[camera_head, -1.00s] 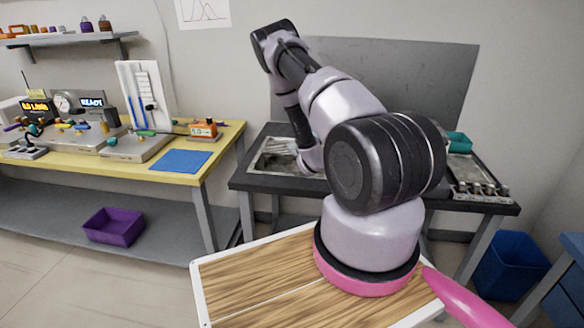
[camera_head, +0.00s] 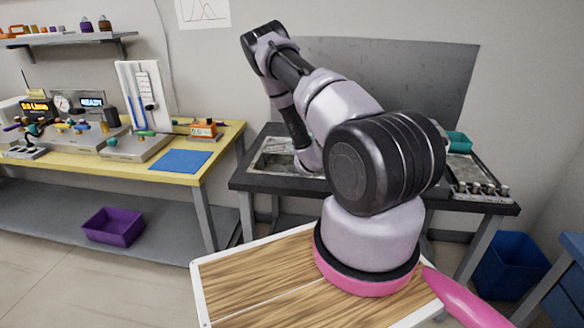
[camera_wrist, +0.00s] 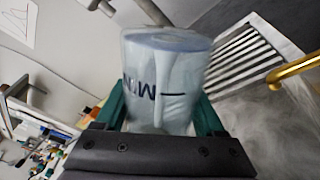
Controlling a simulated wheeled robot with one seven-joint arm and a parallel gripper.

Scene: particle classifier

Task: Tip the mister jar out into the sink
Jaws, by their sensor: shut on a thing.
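The mister jar (camera_wrist: 165,75) is a clear, bluish jar with dark lettering. It fills the middle of the wrist view, and its pale oval end (camera_wrist: 165,40) faces the top of the picture. My gripper (camera_wrist: 160,108) is shut on it, with a green finger at each side. The wrist view is tilted, and I cannot tell how much the jar holds. The sink (camera_head: 272,146) is a grey basin in a dark bench in the head view. My arm covers part of it and hides my gripper and the jar there.
A brass tap (camera_wrist: 295,70) and a ribbed metal area (camera_wrist: 240,62) lie right of the jar in the wrist view. A yellow bench (camera_head: 215,160) with instruments and a blue mat (camera_head: 181,161) stands left of the sink bench. A teal container (camera_head: 459,141) sits on its right side.

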